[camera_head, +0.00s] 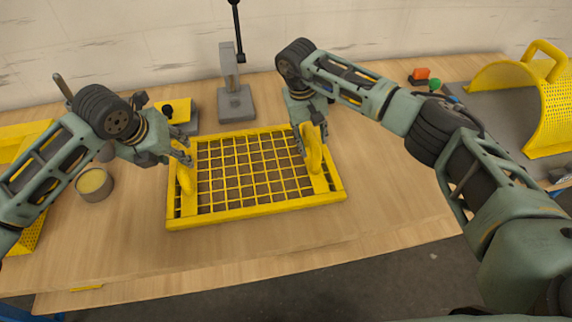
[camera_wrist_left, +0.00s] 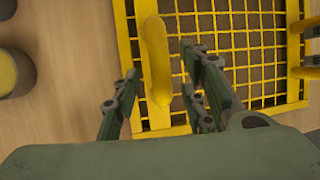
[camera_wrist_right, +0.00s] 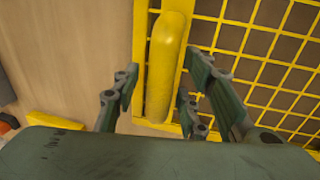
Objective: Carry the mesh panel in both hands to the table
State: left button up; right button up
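The yellow mesh panel (camera_head: 250,172) lies flat on the wooden table (camera_head: 380,200), with a thick yellow handle near each short side. My left gripper (camera_head: 185,160) is open at the left handle (camera_head: 187,180); in the left wrist view that handle (camera_wrist_left: 156,60) lies ahead between the spread fingers (camera_wrist_left: 158,90). My right gripper (camera_head: 312,140) is open at the right handle (camera_head: 313,150); in the right wrist view the handle (camera_wrist_right: 166,65) runs between its parted fingers (camera_wrist_right: 158,85). No contact of fingers with either handle can be made out.
A grey stand with a black lever (camera_head: 236,95) is behind the panel. A round tin (camera_head: 94,184) stands left of it. A curved yellow perforated guard (camera_head: 545,100) is at the far right. Table right of the panel is clear, under my right arm.

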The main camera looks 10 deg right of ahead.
jog(key=shift+r, duration=0.15)
pick_arm(q)
jog(key=v, duration=0.7)
jog(key=shift+r, duration=0.2)
pick_arm(e)
notch_tip(320, 180, up, 12)
jog(key=a, duration=0.2)
jog(key=shift+a+f, duration=0.2)
jog(key=shift+f, duration=0.05)
pick_arm(q)
jog(key=shift+s, duration=0.1)
